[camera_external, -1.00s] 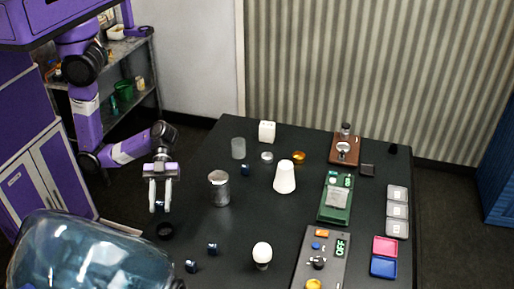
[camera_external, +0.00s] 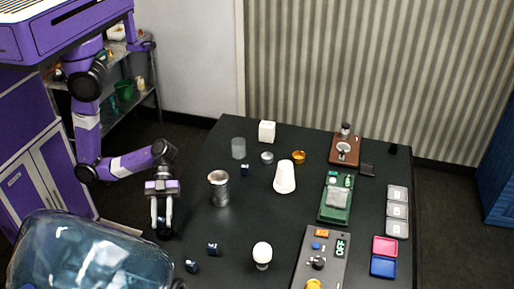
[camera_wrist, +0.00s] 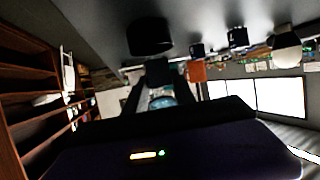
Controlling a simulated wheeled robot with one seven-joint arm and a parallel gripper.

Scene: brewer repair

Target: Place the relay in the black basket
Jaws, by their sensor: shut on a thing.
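My gripper (camera_external: 162,222) is low over the near-left part of the dark table, pointing down. In the wrist view my gripper (camera_wrist: 160,92) is shut on a small dark block, which looks like the relay (camera_wrist: 160,72). In the outside view the relay is hard to make out between the fingertips. A black round container, likely the black basket (camera_wrist: 150,36), shows just beyond the fingertips in the wrist view. In the outside view the fingers largely cover it. I cannot tell whether the relay is over or touching it.
Two small dark blue cubes (camera_external: 213,249) stand right of my gripper. A metal can (camera_external: 219,188) stands behind them. A white bulb (camera_external: 262,254) and a grey panel (camera_external: 320,262) are further right. A large clear blue bottle (camera_external: 85,260) fills the near left.

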